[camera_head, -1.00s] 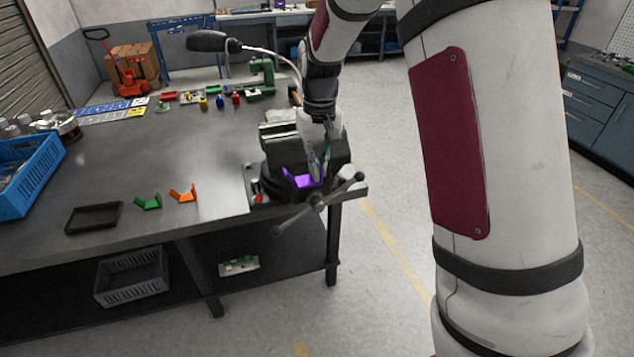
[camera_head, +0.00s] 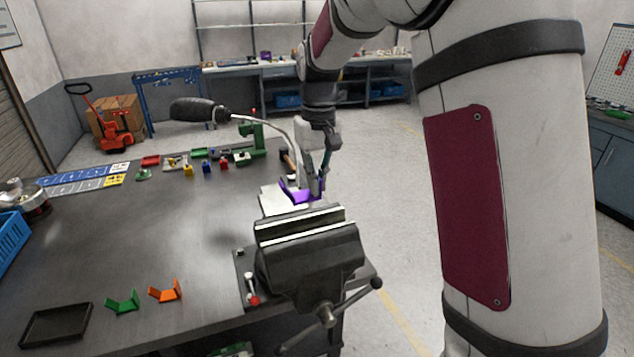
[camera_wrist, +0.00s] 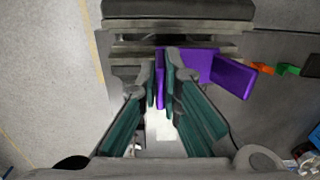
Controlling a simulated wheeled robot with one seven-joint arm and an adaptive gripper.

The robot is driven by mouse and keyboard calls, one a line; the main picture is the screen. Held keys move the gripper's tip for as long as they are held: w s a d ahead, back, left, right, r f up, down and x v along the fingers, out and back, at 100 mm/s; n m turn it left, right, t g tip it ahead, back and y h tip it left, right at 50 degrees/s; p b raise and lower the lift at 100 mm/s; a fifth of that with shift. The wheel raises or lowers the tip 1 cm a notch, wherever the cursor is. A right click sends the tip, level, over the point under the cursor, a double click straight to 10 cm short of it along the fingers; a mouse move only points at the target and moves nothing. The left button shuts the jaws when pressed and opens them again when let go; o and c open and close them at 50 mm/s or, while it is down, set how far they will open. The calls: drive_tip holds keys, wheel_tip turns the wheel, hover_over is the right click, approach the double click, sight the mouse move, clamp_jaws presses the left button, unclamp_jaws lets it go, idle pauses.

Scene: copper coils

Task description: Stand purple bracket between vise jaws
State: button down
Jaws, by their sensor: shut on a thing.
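The purple bracket (camera_head: 298,194) is in my gripper (camera_head: 318,190), beyond the vise jaws as the head view sees them. In the wrist view my gripper (camera_wrist: 162,82) is shut on one upright wall of the bracket (camera_wrist: 202,64). The rest of the bracket extends to the right of the fingers. The vise (camera_head: 308,262) stands at the table's right edge, with two pale-edged jaws and a narrow dark gap between them. In the wrist view the jaws (camera_wrist: 180,24) lie at the top, above the bracket. The bracket is outside the gap; I cannot tell whether it touches the vise.
A green bracket (camera_head: 123,301) and an orange bracket (camera_head: 166,291) stand on the table (camera_head: 150,230) near a black tray (camera_head: 56,326). A lamp (camera_head: 200,110) arches close to my gripper. Small coloured parts sit at the back. The table's middle is clear.

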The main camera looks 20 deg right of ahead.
hover_over(317, 218)
drive_tip(key=s, duration=0.2)
drive_tip(key=shift+f, duration=2.7)
drive_tip(key=shift+a+f+b, duration=0.4)
drive_tip(key=shift+f+b, duration=0.05)
drive_tip(key=shift+s+f, duration=0.15)
drive_tip(key=shift+f, duration=0.85)
drive_tip(key=shift+s+f, duration=0.15)
drive_tip(key=shift+f, duration=0.8)
idle(0.6)
drive_tip(key=c, duration=1.7)
unclamp_jaws()
drive_tip(key=shift+w+f, duration=0.1)
drive_tip(key=shift+w, duration=0.1)
